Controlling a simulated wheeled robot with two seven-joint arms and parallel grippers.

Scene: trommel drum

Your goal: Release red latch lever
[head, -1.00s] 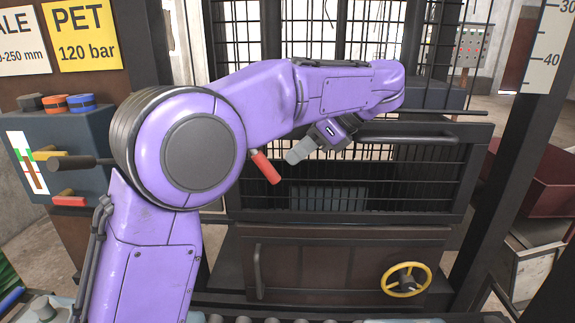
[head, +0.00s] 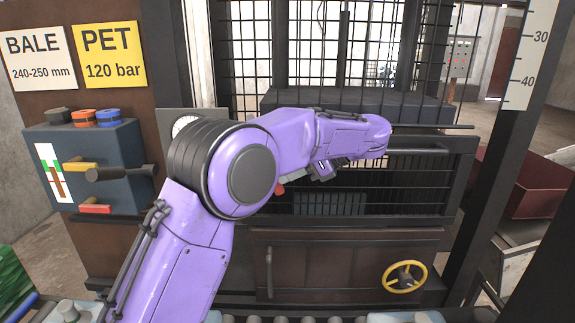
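The red latch lever (head: 281,189) is at the left side of the barred door. Only its lower red end shows below my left arm; the rest is hidden. My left gripper (head: 305,178) hangs under the purple wrist, just right of the red end, with its dark and grey fingers pointing left and down towards it. It is small and partly covered by the arm, so I cannot tell whether the fingers touch the lever or are open or shut. My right gripper is not in view.
A barred door with a horizontal handle (head: 418,152) is behind my arm. Below are a brown panel and a yellow handwheel (head: 405,277). A blue-grey control box (head: 85,165) with levers is at the left. A dark post with a scale (head: 528,60) stands right.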

